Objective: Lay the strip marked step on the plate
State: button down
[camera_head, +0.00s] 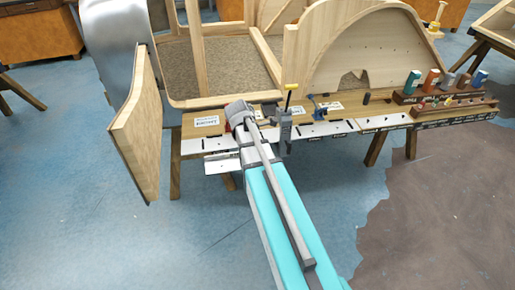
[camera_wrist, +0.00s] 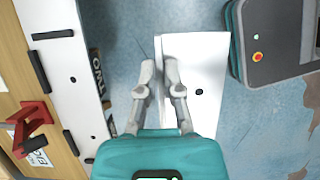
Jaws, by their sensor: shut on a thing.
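My gripper (camera_wrist: 162,88) is shut on the raised edge of a white strip (camera_wrist: 208,95) in the wrist view. The strip has a flat face with one dark hole, and I read no marking on it. It hangs over the blue floor, apart from the bench. In the head view a white piece (camera_head: 222,165) shows just off the bench's front edge, beside my arm's end. A long white plate (camera_wrist: 65,75) lies along the bench edge in the wrist view, with dark bars, a hole and a dark lettered side. White plates (camera_head: 330,128) line the bench front in the head view.
A red clamp-like thing (camera_wrist: 32,125) stands on the bench beside the plate. A curved wooden frame (camera_head: 365,50) rises behind the bench. Coloured pots (camera_head: 432,80) stand in a rack at the right. A wooden panel (camera_head: 138,125) stands at the left. The floor in front is open.

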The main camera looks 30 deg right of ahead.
jog(key=shift+r+p, duration=0.95)
jog(key=shift+r, duration=0.25)
